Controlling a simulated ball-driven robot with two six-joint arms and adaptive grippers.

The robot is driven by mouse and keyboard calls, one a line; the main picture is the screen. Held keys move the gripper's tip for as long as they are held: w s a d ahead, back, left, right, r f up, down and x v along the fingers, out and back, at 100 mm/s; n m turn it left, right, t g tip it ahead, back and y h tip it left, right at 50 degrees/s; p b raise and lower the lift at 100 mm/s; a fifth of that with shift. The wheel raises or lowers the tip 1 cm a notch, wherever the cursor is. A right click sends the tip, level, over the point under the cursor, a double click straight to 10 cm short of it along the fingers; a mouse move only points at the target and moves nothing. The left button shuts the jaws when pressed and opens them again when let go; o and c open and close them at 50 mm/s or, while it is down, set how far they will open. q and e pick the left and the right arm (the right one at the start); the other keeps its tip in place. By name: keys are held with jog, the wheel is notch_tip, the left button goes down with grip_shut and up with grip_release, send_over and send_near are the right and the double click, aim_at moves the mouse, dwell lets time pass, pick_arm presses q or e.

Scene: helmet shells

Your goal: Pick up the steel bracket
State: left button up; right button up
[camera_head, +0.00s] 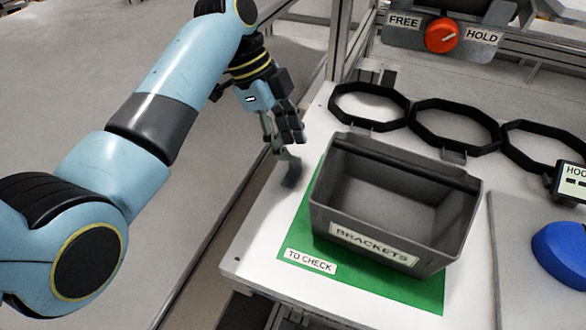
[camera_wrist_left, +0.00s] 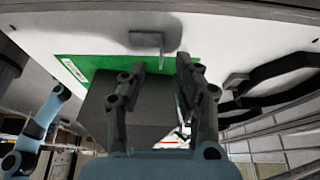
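The steel bracket (camera_head: 291,174) is a small grey piece on the white table, left of the grey bin, near the table's left edge. In the left wrist view its flat plate (camera_wrist_left: 147,40) and a thin upright leg show just beyond my fingertips. My left gripper (camera_head: 283,152) is over the bracket and partly hides it in the head view. In the left wrist view the two fingers (camera_wrist_left: 161,64) are apart, with the leg's end near the gap between the tips. I cannot tell whether a finger touches it. My right gripper is in neither view.
An open grey bin (camera_head: 330,216) labelled BRACKETS stands on a green mat (camera_head: 300,246) marked TO CHECK, close right of the bracket. Black octagonal rings (camera_head: 412,121) line the back. A blue dome (camera_head: 562,252) is at the right. A red knob (camera_head: 441,35) sits behind.

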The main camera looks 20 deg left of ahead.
aim_at(294, 156)
pick_arm(q)
jog(key=x, duration=0.4)
jog(key=shift+w+f, duration=0.1)
jog(key=shift+f, duration=0.1)
grip_shut()
